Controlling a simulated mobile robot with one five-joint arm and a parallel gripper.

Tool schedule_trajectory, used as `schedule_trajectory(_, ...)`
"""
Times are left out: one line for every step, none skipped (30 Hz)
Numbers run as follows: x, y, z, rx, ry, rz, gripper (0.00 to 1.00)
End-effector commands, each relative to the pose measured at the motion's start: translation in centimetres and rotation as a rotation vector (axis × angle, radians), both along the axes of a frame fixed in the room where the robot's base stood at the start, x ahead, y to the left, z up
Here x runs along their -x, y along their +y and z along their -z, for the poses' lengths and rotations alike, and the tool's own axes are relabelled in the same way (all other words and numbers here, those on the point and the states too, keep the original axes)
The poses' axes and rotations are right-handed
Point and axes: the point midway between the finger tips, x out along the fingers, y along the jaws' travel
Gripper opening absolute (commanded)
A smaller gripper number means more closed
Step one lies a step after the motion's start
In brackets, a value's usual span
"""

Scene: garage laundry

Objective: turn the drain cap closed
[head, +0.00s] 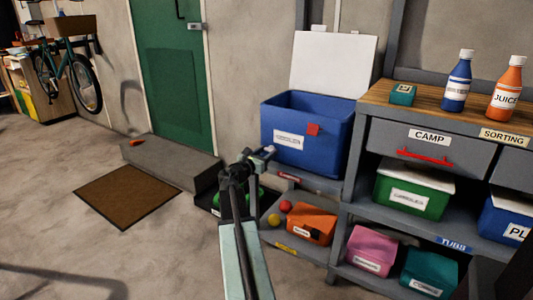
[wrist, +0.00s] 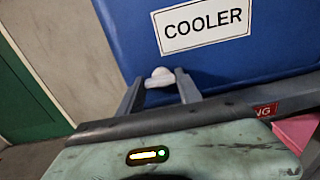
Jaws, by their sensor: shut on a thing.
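The blue cooler (head: 335,148) stands on a low grey shelf, its white lid (head: 333,62) raised open. In the wrist view its blue front wall (wrist: 275,40) fills the top, with a white COOLER label. The white drain cap (wrist: 160,73) is low on that wall, below the label. My gripper (wrist: 158,82) has one finger on each side of the cap and is shut on it. In the head view my gripper (head: 262,153) reaches the cooler's lower left front. The cap is very small there, and its turn angle cannot be told.
A grey shelf unit with a wooden top (head: 430,108) stands close on the right. Below the cooler are an orange bin (head: 312,226), small balls and a black tray with something green. A brown mat (head: 127,195) and open floor are at left.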

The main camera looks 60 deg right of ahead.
Motion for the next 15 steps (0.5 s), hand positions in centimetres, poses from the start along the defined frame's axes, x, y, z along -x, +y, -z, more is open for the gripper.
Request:
schedule_trajectory(0.0, -0.11, -0.05, 0.001, -0.015, 0.0, 0.01)
schedule_trajectory(0.0, -0.12, -0.06, 0.001, -0.026, 0.0, 0.01)
schedule_trajectory(0.0, -0.14, -0.07, 0.001, -0.044, 0.0, 0.01)
schedule_trajectory(0.0, -0.15, -0.08, 0.001, -0.06, 0.0, 0.01)
schedule_trajectory(0.0, -0.15, -0.09, 0.002, -0.078, 0.0, 0.01)
schedule_trajectory(0.0, -0.16, -0.1, 0.002, -0.103, 0.0, 0.01)
schedule_trajectory(0.0, -0.17, -0.11, 0.002, -0.125, -0.001, 0.01)
schedule_trajectory(0.0, -0.17, -0.12, 0.002, -0.149, -0.001, 0.01)
schedule_trajectory(0.01, -0.18, -0.14, 0.002, -0.181, -0.001, 0.01)
schedule_trajectory(0.01, -0.18, -0.15, 0.004, -0.207, -0.001, 0.01)
schedule_trajectory(0.02, -0.19, -0.16, 0.004, -0.233, -0.001, 0.01)
schedule_trajectory(0.02, -0.19, -0.17, 0.004, -0.271, -0.001, 0.01)
schedule_trajectory(0.02, -0.19, -0.18, 0.004, -0.299, -0.001, 0.01)
schedule_trajectory(0.02, -0.19, -0.19, 0.005, -0.327, -0.001, 0.01)
schedule_trajectory(0.03, -0.19, -0.2, 0.005, -0.366, -0.001, 0.01)
